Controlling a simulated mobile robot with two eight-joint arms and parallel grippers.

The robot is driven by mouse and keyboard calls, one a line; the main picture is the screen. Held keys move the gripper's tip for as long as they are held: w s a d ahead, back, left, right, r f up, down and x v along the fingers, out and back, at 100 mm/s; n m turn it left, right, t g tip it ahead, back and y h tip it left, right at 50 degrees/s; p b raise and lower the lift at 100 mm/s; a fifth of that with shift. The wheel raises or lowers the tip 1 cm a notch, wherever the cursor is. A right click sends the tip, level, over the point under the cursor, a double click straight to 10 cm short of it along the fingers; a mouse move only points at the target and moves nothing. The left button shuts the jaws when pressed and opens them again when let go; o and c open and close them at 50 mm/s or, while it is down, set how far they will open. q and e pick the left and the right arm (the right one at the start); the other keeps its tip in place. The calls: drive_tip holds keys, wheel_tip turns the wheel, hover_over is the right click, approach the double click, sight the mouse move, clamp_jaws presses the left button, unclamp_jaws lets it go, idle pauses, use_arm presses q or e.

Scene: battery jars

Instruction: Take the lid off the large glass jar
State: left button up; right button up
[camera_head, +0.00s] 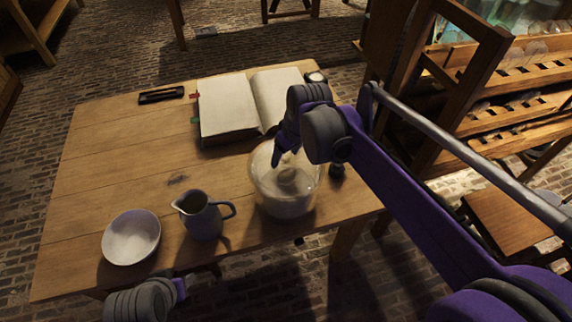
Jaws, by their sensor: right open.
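The large glass jar (290,207) stands upright near the front right of the wooden table. It is clear glass, with a pale round shape, apparently the lid's knob (287,176), showing near its middle. My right gripper (278,158) reaches in from the right and is open just above the jar's top, its purple fingers overlapping the jar's back rim in the picture. I cannot tell whether it touches the lid. My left gripper (180,288) is low at the front edge of the table, with only a small purple part showing; its fingers are mostly hidden.
A grey jug (200,218) stands left of the jar, and a white bowl (131,238) is further left. An open book (228,106) lies behind the jar. A dark narrow case (161,95) lies at the back left. The table's left middle is clear. Wooden racks stand at the right.

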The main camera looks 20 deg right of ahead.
drive_tip(key=shift+f, duration=0.1)
clamp_jaws()
idle(0.3)
